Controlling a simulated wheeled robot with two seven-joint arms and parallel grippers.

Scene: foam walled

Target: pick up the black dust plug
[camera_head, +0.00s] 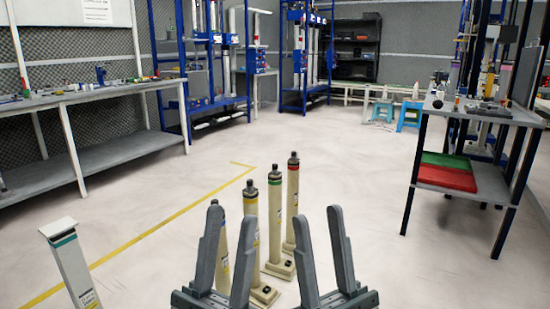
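I cannot make out a black dust plug for certain in the head view; small dark items (490,109) lie on the right-hand workbench (466,111), too small to identify. Several cream posts with dark caps stand on the floor ahead, one with a red band (293,200) and one with a green band (275,215). My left gripper (232,214) is open and empty at the bottom centre, its fingers partly covering the nearer posts. My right gripper (318,214) is open and empty just right of it.
A long workbench (95,92) with tools runs along the left wall. Blue racks (172,60) stand at the back. A cream post with a flat top (72,268) stands at lower left. Green and red trays (447,178) lie on the right bench's lower shelf.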

